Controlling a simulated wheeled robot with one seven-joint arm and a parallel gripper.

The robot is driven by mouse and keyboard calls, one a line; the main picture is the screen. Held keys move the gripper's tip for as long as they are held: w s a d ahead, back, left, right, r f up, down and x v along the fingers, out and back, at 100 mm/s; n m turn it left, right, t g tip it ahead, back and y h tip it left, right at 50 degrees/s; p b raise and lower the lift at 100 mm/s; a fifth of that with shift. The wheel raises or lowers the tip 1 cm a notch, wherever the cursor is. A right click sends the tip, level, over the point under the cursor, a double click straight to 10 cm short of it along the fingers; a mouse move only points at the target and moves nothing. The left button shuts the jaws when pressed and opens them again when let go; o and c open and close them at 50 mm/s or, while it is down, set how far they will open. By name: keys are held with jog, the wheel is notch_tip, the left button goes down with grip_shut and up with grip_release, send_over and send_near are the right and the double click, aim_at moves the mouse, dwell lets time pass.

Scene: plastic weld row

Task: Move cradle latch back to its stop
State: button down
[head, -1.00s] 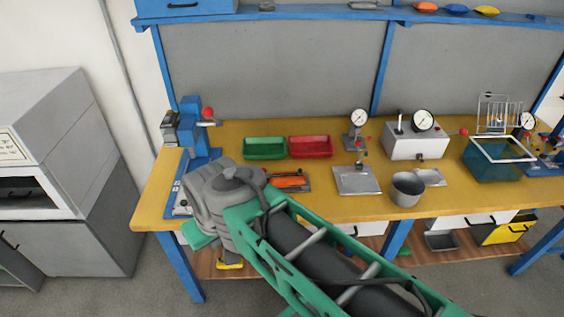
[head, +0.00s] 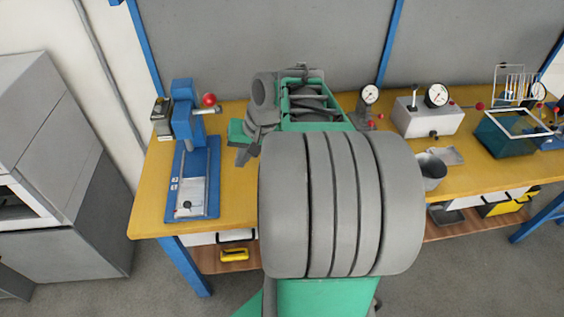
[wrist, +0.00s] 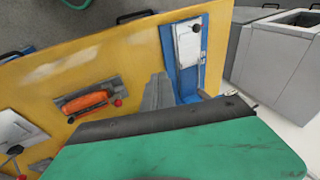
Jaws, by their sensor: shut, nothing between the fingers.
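A blue bench press (head: 183,125) stands at the left end of the bench, with a red ball on its lever (head: 209,100). Its blue base carries a pale grey slide plate (head: 190,175) with a small dark knob (head: 187,204) near the front end; this may be the cradle latch, but I cannot be sure. The knob also shows in the wrist view (wrist: 196,28). My gripper (head: 242,160) is shut and empty, to the right of the press base and apart from it. In the wrist view my gripper's grey fingers (wrist: 158,92) show beside the blue base.
An orange-handled tool (wrist: 86,102) lies on a grey plate on the bench. Gauges (head: 436,95), a grey cup (head: 432,172) and a teal tank (head: 507,135) stand to the right. My arm hides the bench middle. Yellow bench top is bare beside the press base.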

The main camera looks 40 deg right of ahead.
jog(key=s+d+f+m+t+y+b, duration=0.1)
jog(key=s+d+f+m+t, duration=0.2)
jog(key=d, duration=0.7)
jog(key=s+d+f+m+b, duration=0.15)
jog(key=s+d+m, duration=0.3)
jog(key=d, duration=0.55)
jog(key=shift+n, duration=0.35)
jog(key=x, duration=0.4)
jog(key=p+x, duration=0.1)
jog(key=x, duration=0.3)
jog(key=w+a+r+x, duration=0.1)
jog(key=x, duration=0.2)
jog(key=shift+w+a+f+p, duration=0.2)
jog(key=shift+w+p, duration=0.1)
jog(key=shift+w+a+f, duration=0.15)
jog(key=shift+w, duration=0.25)
